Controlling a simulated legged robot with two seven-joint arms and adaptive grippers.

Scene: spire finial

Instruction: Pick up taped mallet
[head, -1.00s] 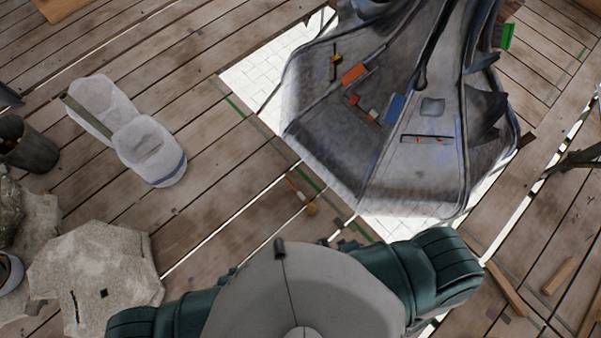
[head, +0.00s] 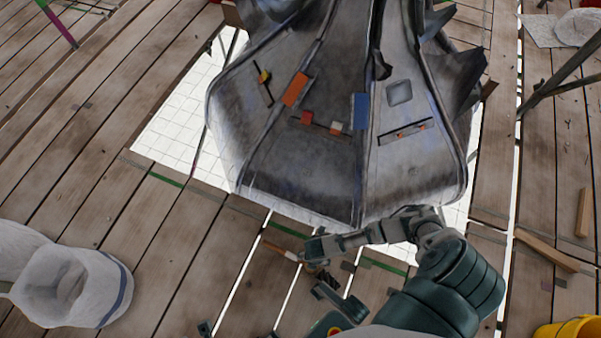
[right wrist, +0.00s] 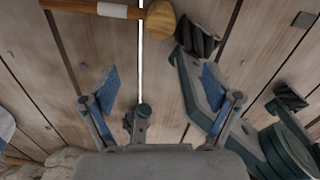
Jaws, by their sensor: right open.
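The taped mallet lies on the wooden planks across a narrow gap. In the right wrist view its round wooden head (right wrist: 160,19) and handle with white tape (right wrist: 112,10) show at the top edge. In the head view its handle (head: 276,249) shows below the grey spire piece, and the head is hidden or unclear among my dark arm parts. My right gripper (right wrist: 157,82) is open and empty, its blue-padded fingers spread, with the mallet beyond the fingertips and apart from them. My left gripper cannot be made out.
The large grey spire piece (head: 320,170) stands just beyond the mallet over a white tiled opening. A white bag (head: 75,285) sits at lower left. Loose timber (head: 545,250) and a yellow bucket (head: 568,330) are at right.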

